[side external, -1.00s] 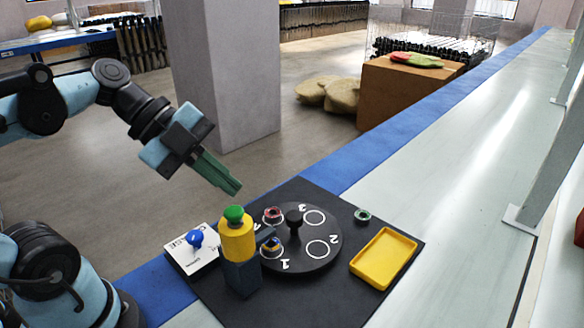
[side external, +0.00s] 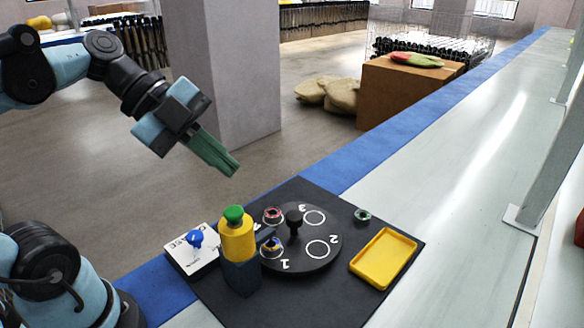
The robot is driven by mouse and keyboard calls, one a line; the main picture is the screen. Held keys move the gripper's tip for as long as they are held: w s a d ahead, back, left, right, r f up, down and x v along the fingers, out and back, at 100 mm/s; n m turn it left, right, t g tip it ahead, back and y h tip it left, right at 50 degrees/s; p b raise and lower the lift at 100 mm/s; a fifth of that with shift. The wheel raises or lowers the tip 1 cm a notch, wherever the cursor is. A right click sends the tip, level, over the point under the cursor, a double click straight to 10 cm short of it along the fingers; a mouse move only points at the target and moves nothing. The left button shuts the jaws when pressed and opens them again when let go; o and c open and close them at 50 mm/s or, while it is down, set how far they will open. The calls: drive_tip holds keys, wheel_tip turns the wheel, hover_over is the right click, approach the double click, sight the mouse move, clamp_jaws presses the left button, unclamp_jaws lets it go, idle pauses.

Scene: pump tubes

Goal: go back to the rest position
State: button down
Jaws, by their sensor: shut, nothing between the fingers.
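My gripper (side external: 229,167) is at the upper left in the side external view, with its green fingers shut and empty. It is in the air, above and apart from the black board (side external: 330,304). On the board stands a round black turntable (side external: 300,262) with numbered white rings and a black centre knob (side external: 293,220). A yellow cylinder with a green top (side external: 236,238) stands on a dark block at the turntable's left edge. Small ring-shaped parts, one red (side external: 272,214) and one with yellow and blue (side external: 271,246), sit on the turntable.
A yellow tray (side external: 383,259) lies at the board's right, with a small green-rimmed part (side external: 362,215) behind it. A white panel with a blue knob (side external: 195,238) is at the left. A grey pillar (side external: 225,75) stands behind my gripper. The pale counter (side external: 440,190) is clear at right.

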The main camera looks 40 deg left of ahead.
drive_tip(key=shift+f, duration=0.1)
drive_tip(key=w+a+f+n+t+y, duration=0.1)
drive_tip(key=f+n, duration=0.4)
drive_tip(key=n, duration=0.5)
drive_tip(key=w+a+f+n+y, duration=0.3)
drive_tip(key=a+f+n+y, duration=0.2)
drive_tip(key=n, duration=0.4)
drive_tip(key=shift+w+a+f+n+t+y, duration=0.35)
drive_tip(key=shift+a+n+t+y, duration=0.05)
drive_tip(key=shift+y, duration=0.3)
drive_tip(key=c, duration=1.8)
unclamp_jaws()
